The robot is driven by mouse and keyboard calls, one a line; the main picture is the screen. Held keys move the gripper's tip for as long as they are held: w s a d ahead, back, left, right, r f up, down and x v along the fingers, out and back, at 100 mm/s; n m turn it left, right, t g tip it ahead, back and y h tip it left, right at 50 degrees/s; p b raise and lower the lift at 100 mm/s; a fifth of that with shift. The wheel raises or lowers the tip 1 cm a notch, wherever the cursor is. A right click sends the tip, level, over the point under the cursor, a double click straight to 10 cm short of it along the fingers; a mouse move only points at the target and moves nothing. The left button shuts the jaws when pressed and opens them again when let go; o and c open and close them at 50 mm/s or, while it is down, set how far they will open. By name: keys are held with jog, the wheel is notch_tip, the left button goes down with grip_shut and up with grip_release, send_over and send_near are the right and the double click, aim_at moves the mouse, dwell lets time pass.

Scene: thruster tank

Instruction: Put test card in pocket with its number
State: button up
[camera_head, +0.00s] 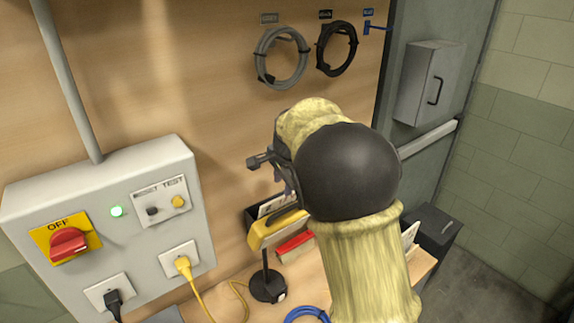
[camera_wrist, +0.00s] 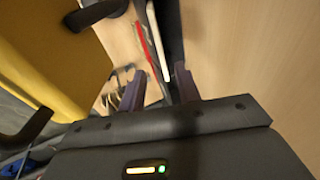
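My gripper (camera_wrist: 160,85) shows in the wrist view with its two dark fingers apart and nothing seen clamped between them. In the head view my own arm covers most of the gripper. A black holder (camera_head: 252,216) with a white, dark-marked card (camera_head: 272,205) in it stands against the wooden wall, partly hidden by my arm. Another white card edge (camera_head: 410,235) shows to the right of my arm. I cannot read a number on either or tell which is the test card. Beyond the fingers, the wrist view shows blurred white edges (camera_wrist: 157,40) and a red strip (camera_wrist: 142,45).
A yellow lamp head (camera_head: 275,229) on a black stand (camera_head: 268,286) is close to my gripper. A red box (camera_head: 295,246) and a blue cable coil (camera_head: 307,315) lie on the bench. A switch panel (camera_head: 100,190) stands left; cables (camera_head: 282,56) hang above.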

jog(key=b+v, duration=0.1)
jog(key=v, duration=0.8)
jog(key=shift+r, duration=0.1)
dwell(0.6)
